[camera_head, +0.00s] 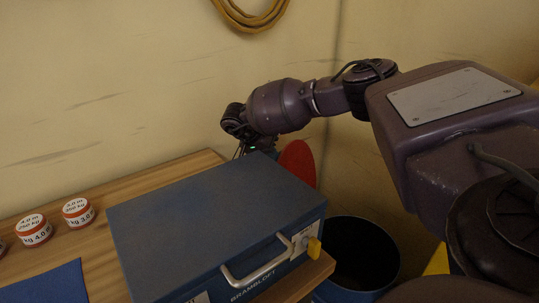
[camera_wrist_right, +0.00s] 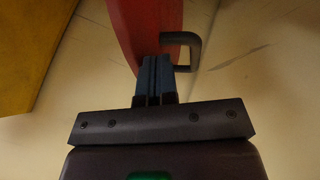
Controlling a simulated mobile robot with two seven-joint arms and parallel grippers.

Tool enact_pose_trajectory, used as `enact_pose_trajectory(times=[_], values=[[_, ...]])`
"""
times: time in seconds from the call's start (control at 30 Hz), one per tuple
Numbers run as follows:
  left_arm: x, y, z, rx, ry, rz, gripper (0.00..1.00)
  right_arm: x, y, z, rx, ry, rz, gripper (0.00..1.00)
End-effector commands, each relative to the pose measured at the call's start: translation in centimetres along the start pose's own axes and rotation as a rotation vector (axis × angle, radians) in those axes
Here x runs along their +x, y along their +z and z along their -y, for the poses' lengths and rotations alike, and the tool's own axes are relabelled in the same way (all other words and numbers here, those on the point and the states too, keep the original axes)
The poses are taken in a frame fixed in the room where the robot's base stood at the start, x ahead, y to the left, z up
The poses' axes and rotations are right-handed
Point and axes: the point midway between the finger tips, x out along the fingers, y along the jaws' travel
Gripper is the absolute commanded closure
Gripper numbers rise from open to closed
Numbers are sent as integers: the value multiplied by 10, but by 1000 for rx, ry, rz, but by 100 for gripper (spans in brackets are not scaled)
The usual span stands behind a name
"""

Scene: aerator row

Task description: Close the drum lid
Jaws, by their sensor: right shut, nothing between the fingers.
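The drum (camera_head: 321,290) stands at the lower right beside the bench, its round top open and its inside dark. The red lid (camera_head: 298,160) stands raised and roughly upright behind the blue case; its lower part is hidden. The red lid also fills the top middle of the right wrist view (camera_wrist_right: 145,22), with a dark bent handle (camera_wrist_right: 194,48) at its edge. My right gripper (camera_wrist_right: 155,62) is shut and empty, its fingertips close by the lid and left of the handle; I cannot tell if they touch. In the head view its fingers are mostly hidden behind the case. My left gripper is not in view.
A blue case (camera_head: 205,215) with a metal handle and yellow latch sits on the wooden bench (camera_head: 165,183). Several red-and-white round tins (camera_head: 78,211) and a blue mat (camera_head: 48,285) are at left. A yellow hose (camera_head: 250,15) hangs on the wall.

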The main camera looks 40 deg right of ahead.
Motion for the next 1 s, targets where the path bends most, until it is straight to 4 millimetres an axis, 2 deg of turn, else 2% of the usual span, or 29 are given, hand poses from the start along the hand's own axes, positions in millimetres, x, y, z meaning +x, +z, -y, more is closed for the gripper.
enact_pose_trajectory(times=[0.17,0.3,0.43,0.63,1.0], values=[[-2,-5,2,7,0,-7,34,-2,-2,-5,6,-9,-1,100],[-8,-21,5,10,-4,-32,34,-5,-5,-21,25,-45,-2,100],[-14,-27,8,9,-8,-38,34,-2,-6,-35,43,-82,0,100],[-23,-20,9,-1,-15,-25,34,4,-2,-45,56,-115,7,100],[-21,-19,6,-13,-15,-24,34,9,1,-46,57,-117,9,100]])
